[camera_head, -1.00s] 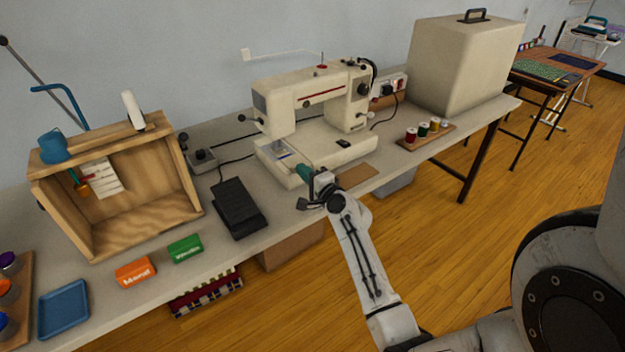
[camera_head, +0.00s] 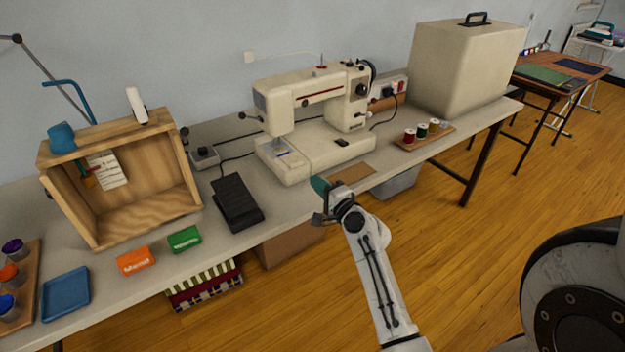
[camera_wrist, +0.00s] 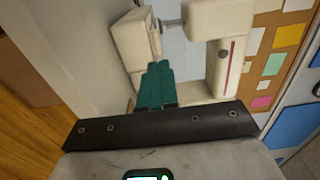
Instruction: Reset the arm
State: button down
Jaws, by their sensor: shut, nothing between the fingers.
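My gripper (camera_head: 319,186) has teal fingers and is at the front edge of the table, in front of the sewing machine (camera_head: 312,105). The fingers (camera_wrist: 156,86) are together in the wrist view, with nothing between them. The cream sewing machine also shows in the wrist view (camera_wrist: 222,20), beyond the fingertips. My arm reaches up to the gripper from the lower right of the head view.
The table (camera_head: 300,208) carries a black foot pedal (camera_head: 237,203), a wooden box (camera_head: 150,205), green (camera_head: 184,239) and orange (camera_head: 136,260) blocks, a blue tray (camera_head: 66,294), a thread-spool board (camera_head: 440,137) and a large beige case (camera_head: 465,70). Open floor lies right of my arm.

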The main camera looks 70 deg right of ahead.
jog(key=v, duration=0.5)
jog(key=shift+s+a+b, duration=0.15)
jog(key=shift+s+b, duration=0.15)
jog(key=shift+b, duration=0.05)
jog(key=w+a+f+n+g+y+p, duration=0.1)
jog(key=a+f+n+y, duration=0.2)
jog(key=a, duration=0.4)
jog(key=w+a+f+n+g+y, duration=0.1)
jog(key=w+a+f+n+y, duration=0.1)
jog(key=a+n+y, duration=0.4)
jog(key=w+a+f+n+g+y+p, duration=0.1)
jog(key=a+f+n+g, duration=0.1)
jog(key=a+n, duration=0.35)
jog(key=s+a+f+n+g+p, duration=0.1)
jog(key=s+a+f+n+g, duration=0.1)
jog(key=s+a+n+g, duration=0.7)
jog(key=s+a+g, duration=0.1)
jog(key=s+a, duration=0.2)
jog(key=s, duration=0.4)
jog(key=shift+s+a+n+h, duration=0.25)
jog(key=shift+a+n+h, duration=0.05)
jog(key=shift+a+n, duration=0.1)
